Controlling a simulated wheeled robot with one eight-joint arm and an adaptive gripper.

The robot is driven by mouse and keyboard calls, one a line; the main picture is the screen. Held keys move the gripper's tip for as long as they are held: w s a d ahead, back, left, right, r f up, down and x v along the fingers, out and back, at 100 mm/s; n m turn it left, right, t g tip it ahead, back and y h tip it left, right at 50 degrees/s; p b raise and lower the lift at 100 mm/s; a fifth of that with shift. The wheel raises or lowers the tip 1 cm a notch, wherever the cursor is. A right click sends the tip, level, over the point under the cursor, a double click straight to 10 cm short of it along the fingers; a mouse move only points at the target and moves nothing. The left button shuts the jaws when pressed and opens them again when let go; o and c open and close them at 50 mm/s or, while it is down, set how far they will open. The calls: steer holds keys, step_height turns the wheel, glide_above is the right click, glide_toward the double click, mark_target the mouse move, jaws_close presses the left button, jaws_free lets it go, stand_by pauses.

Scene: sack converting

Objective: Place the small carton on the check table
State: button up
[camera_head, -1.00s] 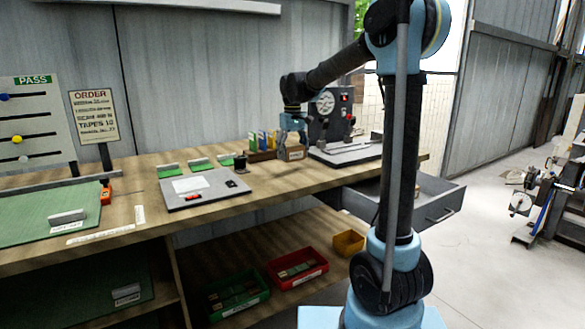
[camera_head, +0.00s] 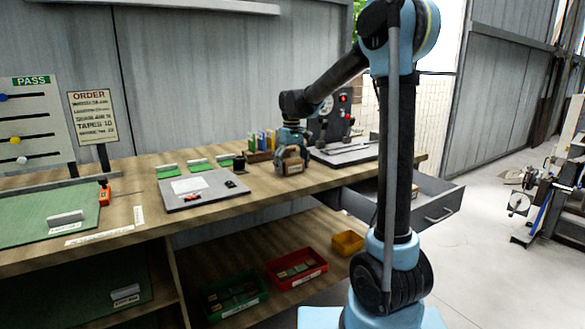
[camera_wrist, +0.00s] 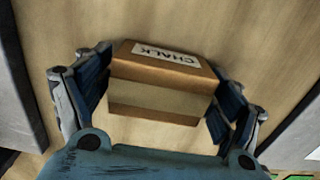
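The small carton (camera_head: 291,160) is a brown box standing on the wooden bench, beside the grey machine. In the wrist view the carton (camera_wrist: 160,88) carries a white label reading CHALK and a pale band along its side. My gripper (camera_head: 292,156) is low over it, with one finger on each side. In the wrist view my gripper (camera_wrist: 165,100) is open around the carton; its blue pads are close to the sides, and firm contact does not show. No surface is clearly marked as the check table; a grey board (camera_head: 205,190) with a white sheet lies left of the carton.
A rack of coloured packets (camera_head: 262,145) stands close behind and left of my gripper. The grey machine (camera_head: 345,148) is at right, above an open drawer (camera_head: 430,205). A green mat (camera_head: 40,212) lies at far left. Red (camera_head: 297,282) and green (camera_head: 235,308) trays sit below.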

mark_target(292, 159)
stand_by(0.3)
step_height(292, 159, up, 12)
steer(key=shift+r, duration=0.1)
stand_by(0.5)
steer(key=s+d+f+m, duration=0.1)
steer(key=s+d+f, duration=0.1)
steer(key=s+d, duration=0.35)
steer(key=s+d+f+m+t, duration=0.1)
steer(key=s+d+f, duration=0.1)
steer(key=s+d, duration=0.35)
steer(key=s+d+f+m, duration=0.1)
steer(key=s+d+f, duration=0.25)
steer(key=s, duration=0.25)
steer(key=s+d+f+m, duration=0.1)
steer(key=s+d+f, duration=0.3)
steer(key=s+f, duration=0.4)
steer(key=s+d+f+m+t, duration=0.1)
steer(key=s+d+f+m, duration=0.1)
steer(key=s+d+f, duration=0.3)
steer(key=s+f, duration=0.3)
steer(key=s, duration=0.1)
steer(key=shift+s+f+m, duration=0.15)
steer(key=shift+f+m, duration=0.15)
